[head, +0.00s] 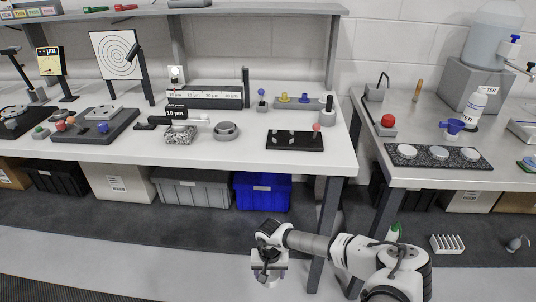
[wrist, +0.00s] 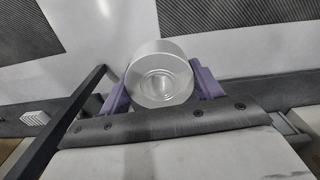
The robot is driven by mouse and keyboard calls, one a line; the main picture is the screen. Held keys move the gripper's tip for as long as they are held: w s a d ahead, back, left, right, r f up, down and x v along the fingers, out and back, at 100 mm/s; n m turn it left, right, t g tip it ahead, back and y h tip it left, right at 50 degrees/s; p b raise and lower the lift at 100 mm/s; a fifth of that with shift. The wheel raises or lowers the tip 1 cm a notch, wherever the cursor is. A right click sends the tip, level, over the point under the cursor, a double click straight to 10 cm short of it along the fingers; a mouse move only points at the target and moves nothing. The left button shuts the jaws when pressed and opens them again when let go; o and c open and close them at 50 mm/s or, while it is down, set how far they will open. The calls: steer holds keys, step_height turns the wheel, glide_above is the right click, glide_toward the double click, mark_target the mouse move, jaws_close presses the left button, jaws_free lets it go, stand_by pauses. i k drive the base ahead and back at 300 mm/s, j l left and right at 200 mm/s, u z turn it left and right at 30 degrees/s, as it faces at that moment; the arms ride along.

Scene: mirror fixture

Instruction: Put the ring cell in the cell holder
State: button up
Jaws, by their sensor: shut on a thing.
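My gripper (head: 267,275) hangs low in front of the main bench, over the floor, in the head view. In the wrist view my gripper (wrist: 160,88) has its purple fingers on either side of a pale round cell with a thick rim and a recessed glassy centre, the ring cell (wrist: 162,54). The fingers are shut on it. I cannot tell for sure which fixture is the cell holder. A grey round ring-shaped fixture (head: 226,131) stands on the main bench, beside a speckled block (head: 180,135) with a white arm.
A black plate (head: 295,140) with a red-topped post is near the bench's right end. A dark speckled board (head: 438,156) with three pale discs lies on the right bench. A gap separates the benches. Bins, including a blue one (head: 262,191), stand below; a white slotted rack (head: 447,243) is lower right.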

mark_target(283, 138)
steer(key=l+u, duration=0.15)
steer(key=u, duration=0.35)
steer(key=l+u, duration=0.15)
steer(key=u, duration=0.35)
steer(key=l+u, duration=0.6)
steer(key=l, duration=0.2)
steer(key=k+l+u, duration=0.1)
steer(key=l, duration=0.3)
steer(key=k+l+u, duration=0.1)
steer(key=l, duration=0.3)
